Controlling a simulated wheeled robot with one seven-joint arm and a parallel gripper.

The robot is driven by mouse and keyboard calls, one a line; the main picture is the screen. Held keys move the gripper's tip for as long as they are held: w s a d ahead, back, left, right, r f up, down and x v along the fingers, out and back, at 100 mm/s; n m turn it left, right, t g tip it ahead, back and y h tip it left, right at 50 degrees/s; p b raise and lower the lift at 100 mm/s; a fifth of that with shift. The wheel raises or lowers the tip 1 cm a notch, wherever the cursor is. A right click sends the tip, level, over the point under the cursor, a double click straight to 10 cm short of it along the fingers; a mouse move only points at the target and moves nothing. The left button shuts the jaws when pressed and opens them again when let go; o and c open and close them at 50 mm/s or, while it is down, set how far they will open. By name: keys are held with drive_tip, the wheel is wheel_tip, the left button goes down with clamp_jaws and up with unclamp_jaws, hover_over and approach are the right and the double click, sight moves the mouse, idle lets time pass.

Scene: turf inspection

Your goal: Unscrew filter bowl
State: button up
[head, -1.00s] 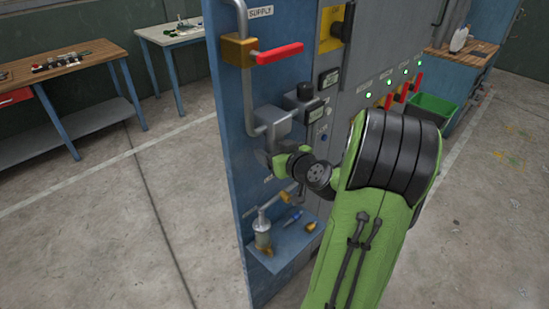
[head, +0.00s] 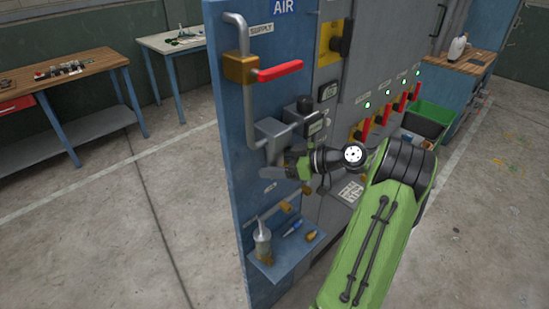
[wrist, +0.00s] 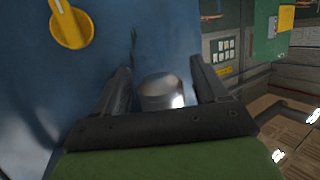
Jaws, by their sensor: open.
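The filter bowl, a rounded silvery metal cup (wrist: 162,92), shows in the wrist view between the two dark fingers of my gripper (wrist: 160,95). The fingers are spread with gaps at both sides of it, and I cannot tell how deep it sits between them. In the head view my gripper (head: 298,167) is at the blue panel, just below the grey filter housing (head: 274,138). My gripper and wrist hide the bowl there.
The blue panel (head: 228,160) carries a pipe and a red-handled valve (head: 278,71) above. A small shelf (head: 290,262) below holds an oil can (head: 262,243), a blue-handled tool (head: 292,228) and a brass piece. The floor at left is clear.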

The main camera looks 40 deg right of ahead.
drive_tip(key=shift+s+d+r+n+g+y+p, duration=0.1)
drive_tip(key=shift+r+n+g+y+p, duration=0.15)
drive_tip(key=shift+n+g+y+p, duration=1.2)
